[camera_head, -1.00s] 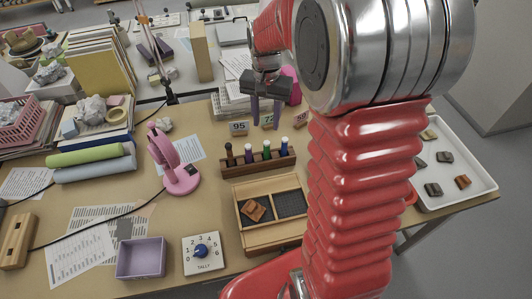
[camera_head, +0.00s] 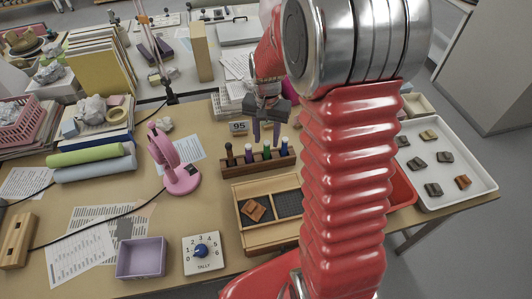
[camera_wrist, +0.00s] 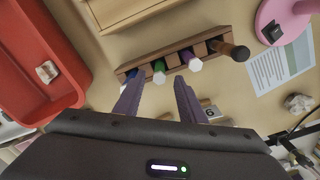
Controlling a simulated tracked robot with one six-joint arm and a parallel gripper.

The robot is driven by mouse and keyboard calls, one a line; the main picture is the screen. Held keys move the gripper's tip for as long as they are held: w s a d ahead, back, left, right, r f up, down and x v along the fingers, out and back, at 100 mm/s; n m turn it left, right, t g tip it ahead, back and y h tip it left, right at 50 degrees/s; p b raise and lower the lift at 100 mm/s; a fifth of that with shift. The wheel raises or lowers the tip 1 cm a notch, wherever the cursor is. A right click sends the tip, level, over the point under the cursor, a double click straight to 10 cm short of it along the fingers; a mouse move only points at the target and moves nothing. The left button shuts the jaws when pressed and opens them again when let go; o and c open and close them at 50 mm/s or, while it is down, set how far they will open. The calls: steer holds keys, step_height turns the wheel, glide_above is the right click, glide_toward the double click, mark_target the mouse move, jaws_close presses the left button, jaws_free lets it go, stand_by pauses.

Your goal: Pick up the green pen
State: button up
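The green pen (camera_head: 266,151) stands upright in a wooden rack (camera_head: 256,168), between a purple pen and a blue pen. In the wrist view the green pen (camera_wrist: 159,73) shows its pale end close to the camera. My gripper (camera_head: 266,139) is open and empty above the rack, over the green pen. In the wrist view the fingertips of my gripper (camera_wrist: 158,82) lie on either side of the green pen's end. I cannot tell whether they touch it.
The purple pen (camera_head: 248,153), blue pen (camera_head: 284,147) and brown-topped pen (camera_head: 229,155) stand in the same rack. A pink lamp (camera_head: 183,180) stands to the left. A wooden tray (camera_head: 262,237) lies in front. A number card (camera_head: 239,128) stands behind the rack.

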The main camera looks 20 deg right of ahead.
mark_target(267, 142)
steer(key=shift+s+f, duration=0.1)
steer(key=shift+f, duration=1.7)
steer(key=shift+c, duration=0.6)
jaws_close()
